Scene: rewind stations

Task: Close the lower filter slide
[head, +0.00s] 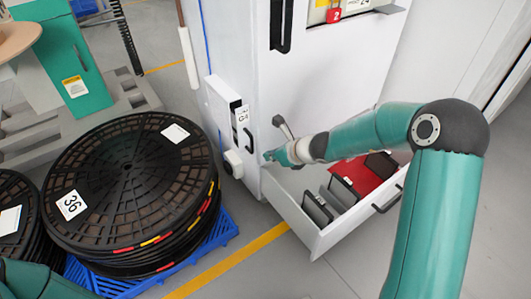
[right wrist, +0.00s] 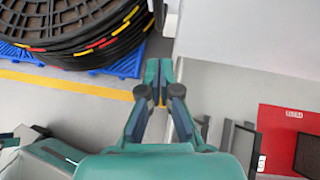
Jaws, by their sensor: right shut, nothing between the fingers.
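A white slide panel marked G4 (head: 223,112) stands out at the left side of the white cabinet (head: 235,45). It has a dark slot and a black handle, and looks partly pulled out. I cannot tell for sure that it is the lower filter slide. A white drawer (head: 318,240) stands open at the cabinet's foot, with a black handle on its front. My right gripper (head: 268,156) is shut and empty, right of the G4 panel's handle and in front of the cabinet. In the right wrist view its fingertips (right wrist: 164,68) meet near the cabinet's lower edge. My left gripper is out of view.
Dark framed plates (head: 325,205) and a red sheet (head: 358,177) lie in the drawer. Black reels (head: 120,185) on a blue pallet (head: 225,228) stand left of the cabinet. A red padlock (head: 334,16) hangs higher up. Bare floor with a yellow line (head: 235,258) lies between.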

